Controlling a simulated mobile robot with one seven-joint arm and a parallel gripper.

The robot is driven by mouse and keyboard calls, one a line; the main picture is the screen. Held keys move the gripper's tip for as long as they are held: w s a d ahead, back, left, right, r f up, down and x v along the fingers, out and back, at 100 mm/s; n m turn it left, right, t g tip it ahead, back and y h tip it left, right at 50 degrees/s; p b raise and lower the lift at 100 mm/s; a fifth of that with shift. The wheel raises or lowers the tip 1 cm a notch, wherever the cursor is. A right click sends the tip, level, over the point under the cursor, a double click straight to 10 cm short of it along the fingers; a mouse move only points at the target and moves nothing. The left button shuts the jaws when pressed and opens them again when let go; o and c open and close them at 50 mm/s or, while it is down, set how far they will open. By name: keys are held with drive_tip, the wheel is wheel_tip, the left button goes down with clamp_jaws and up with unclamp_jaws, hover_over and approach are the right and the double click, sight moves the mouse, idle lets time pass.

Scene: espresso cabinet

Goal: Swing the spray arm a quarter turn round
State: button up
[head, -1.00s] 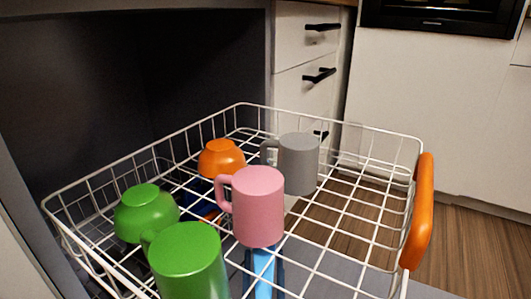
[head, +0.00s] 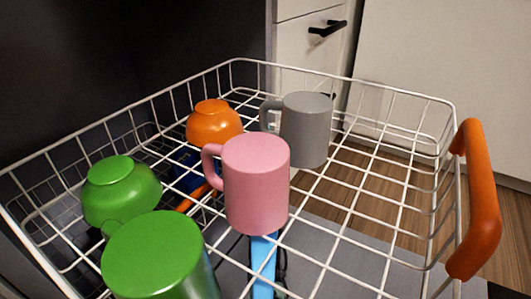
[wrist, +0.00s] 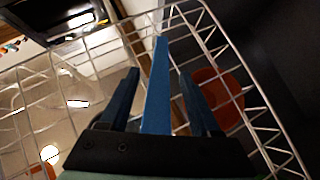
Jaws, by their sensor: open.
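The spray arm is a light blue bar (wrist: 157,95) under the wire rack. In the head view a short length of the bar (head: 263,270) shows below the pink mug; the mug and rack hide the rest. My gripper (wrist: 158,76) is below the rack in the wrist view, with its two dark fingers open on either side of the bar. I cannot tell whether either finger touches it. In the head view only dark bits of the gripper show beside the bar.
The white wire rack (head: 400,98) has an orange handle (head: 475,200). On it are a pink mug (head: 257,185), grey mug (head: 305,130), green mug (head: 155,255), green bowl (head: 120,190) and orange bowl (head: 213,125). Its right part is empty. A dark blue part (head: 188,175) shows beneath.

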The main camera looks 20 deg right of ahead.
drive_tip(key=shift+x, duration=1.05)
clamp_jaws()
drive_tip(key=shift+f, duration=0.1)
idle(0.6)
